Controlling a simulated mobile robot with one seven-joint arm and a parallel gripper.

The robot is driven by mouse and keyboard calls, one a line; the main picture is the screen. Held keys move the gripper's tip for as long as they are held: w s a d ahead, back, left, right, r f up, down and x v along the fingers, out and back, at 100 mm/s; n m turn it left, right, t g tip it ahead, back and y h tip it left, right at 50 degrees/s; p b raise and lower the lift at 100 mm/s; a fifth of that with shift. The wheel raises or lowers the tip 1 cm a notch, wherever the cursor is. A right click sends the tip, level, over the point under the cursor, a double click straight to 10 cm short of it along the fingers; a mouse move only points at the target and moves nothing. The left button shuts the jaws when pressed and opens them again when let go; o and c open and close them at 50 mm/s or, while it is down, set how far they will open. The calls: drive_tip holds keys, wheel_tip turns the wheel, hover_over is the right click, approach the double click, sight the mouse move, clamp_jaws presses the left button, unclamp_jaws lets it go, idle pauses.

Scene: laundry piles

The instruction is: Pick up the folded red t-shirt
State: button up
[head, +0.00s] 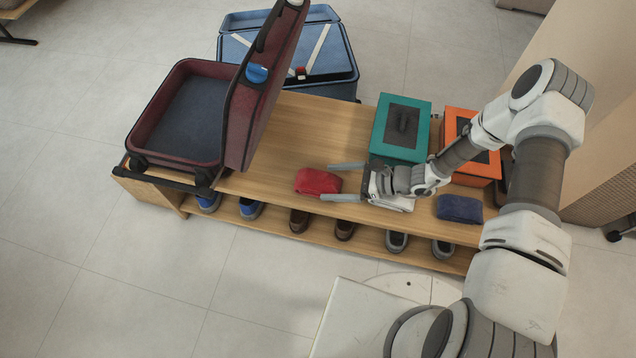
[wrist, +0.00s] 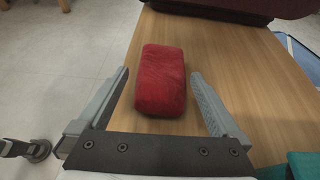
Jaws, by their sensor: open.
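The folded red t-shirt (head: 318,182) lies on the wooden bench top, near its front edge and left of my gripper in the head view. In the wrist view the red t-shirt (wrist: 161,79) is a compact rounded bundle, ahead of and between the lines of the two fingers. My gripper (head: 339,181) is open, its fingers spread on either side and pointing at the t-shirt. Its fingers also show in the wrist view (wrist: 161,82). Nothing is held. Contact with the t-shirt cannot be made out.
An open dark red suitcase (head: 147,128) stands on the bench's left end. A teal box (head: 377,137) and an orange box (head: 449,123) stand to the right. A folded navy cloth (head: 460,209) lies at the right. Several shoes (head: 299,221) sit on the lower shelf. A blue suitcase (head: 347,62) is behind.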

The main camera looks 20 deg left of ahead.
sight(328, 181)
drive_tip(key=b+x, duration=0.1)
drive_tip(key=x, duration=0.3)
drive_tip(key=shift+a+f+b, duration=0.1)
drive_tip(key=shift+a+b, duration=0.25)
drive_tip(key=shift+a, duration=0.05)
drive_tip(key=c, duration=1.2)
